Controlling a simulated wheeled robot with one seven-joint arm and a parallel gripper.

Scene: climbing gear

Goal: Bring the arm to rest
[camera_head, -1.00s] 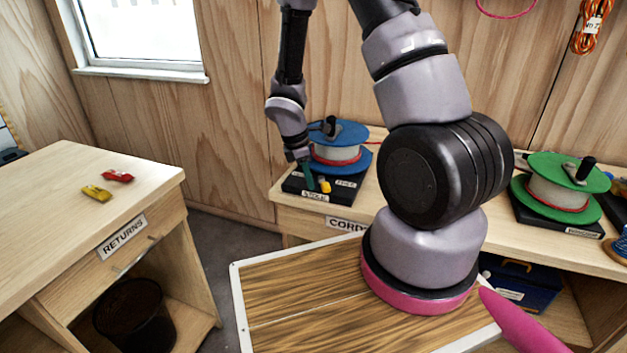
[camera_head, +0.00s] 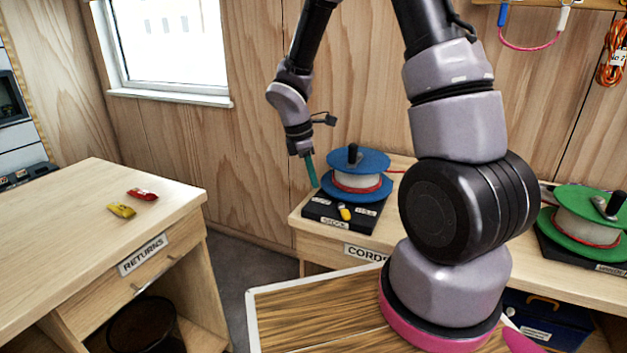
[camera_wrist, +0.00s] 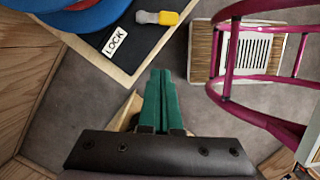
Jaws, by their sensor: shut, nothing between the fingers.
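My gripper (camera_head: 311,170) is at the end of my arm in the head view, just left of the blue cord reel (camera_head: 357,162). Its green fingers are together and empty, pointing down beside the reel's black base. In the wrist view the closed fingers (camera_wrist: 159,98) point over the grey floor, off the edge of the cords bench. The yellow-tipped lever (camera_head: 344,212) on the black base stands apart from the fingers. It also shows in the wrist view (camera_wrist: 157,17), near a LOCK label.
A green cord reel (camera_head: 588,216) stands further right on the cords bench (camera_head: 318,232). The returns desk (camera_head: 60,215) at left holds a red (camera_head: 142,194) and a yellow (camera_head: 121,210) item. Grey floor lies between desk and bench.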

